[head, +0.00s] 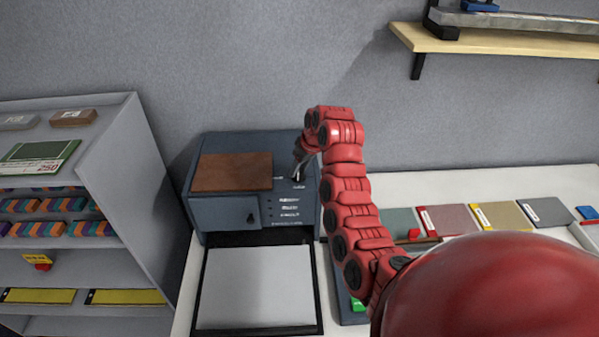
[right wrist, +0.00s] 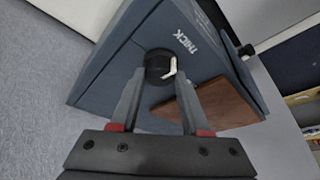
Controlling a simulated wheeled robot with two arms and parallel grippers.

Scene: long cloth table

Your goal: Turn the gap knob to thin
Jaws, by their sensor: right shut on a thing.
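The gap knob (right wrist: 155,62) is a dark round knob with a white pointer on a blue-grey machine (head: 228,213). In the right wrist view the word THICK is printed to the right of the knob, and the pointer is on the knob's right part. No thin mark can be read. My right gripper (right wrist: 161,73) has its two fingers on either side of the knob and is shut on it. In the head view my right gripper (head: 298,168) is at the machine's top right and mostly covers the knob. My left gripper is not in view.
A brown plate (head: 232,171) lies on the machine's top. A pale tray (head: 255,290) with a dark frame is in front of it. A grey shelf unit (head: 130,150) stands to the left. Coloured panels (head: 447,220) lie on the table to the right. A wall shelf (head: 500,42) hangs above.

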